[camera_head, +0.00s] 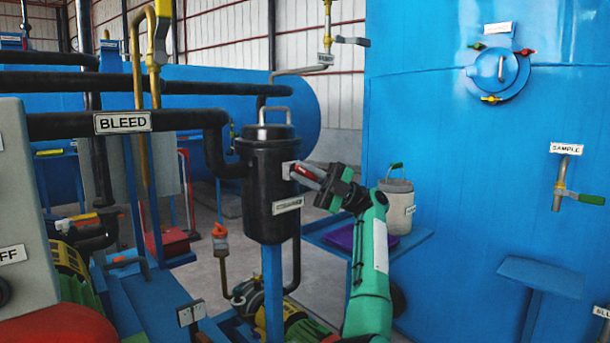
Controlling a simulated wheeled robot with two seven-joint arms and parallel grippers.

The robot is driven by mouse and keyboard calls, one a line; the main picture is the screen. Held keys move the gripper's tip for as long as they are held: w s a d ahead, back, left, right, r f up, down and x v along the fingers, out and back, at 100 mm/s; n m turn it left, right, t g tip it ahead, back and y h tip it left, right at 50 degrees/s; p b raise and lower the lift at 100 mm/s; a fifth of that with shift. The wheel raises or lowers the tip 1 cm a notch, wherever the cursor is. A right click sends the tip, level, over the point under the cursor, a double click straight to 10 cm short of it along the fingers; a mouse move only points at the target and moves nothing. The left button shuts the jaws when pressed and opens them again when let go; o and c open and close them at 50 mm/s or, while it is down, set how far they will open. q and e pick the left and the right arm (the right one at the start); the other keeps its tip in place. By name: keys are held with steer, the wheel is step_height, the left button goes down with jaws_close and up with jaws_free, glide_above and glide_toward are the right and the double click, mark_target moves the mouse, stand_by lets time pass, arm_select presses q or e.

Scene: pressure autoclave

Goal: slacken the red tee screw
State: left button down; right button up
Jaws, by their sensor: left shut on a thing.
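A red tee screw (527,51) sticks out at the upper right of a round blue hatch (497,75) on the big blue tank. A green one (478,46) and a yellow one (491,99) sit around the same rim. My left gripper (312,176) is far to the left of the hatch, beside a black upright vessel (268,180). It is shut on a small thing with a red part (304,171). The fingers hide most of that thing, and I cannot tell whether it touches the vessel. My right gripper is out of view.
A blue side table (412,243) carries a grey bucket (397,205) behind my arm. A sample tap (563,185) with a green handle juts from the tank above a blue shelf (545,276). Black BLEED pipework (70,124) crosses the left.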

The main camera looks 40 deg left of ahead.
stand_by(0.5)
arm_select(q)
steer(key=c, duration=1.4)
jaws_free()
steer(key=shift+c, duration=0.2)
steer(key=shift+f, duration=0.15)
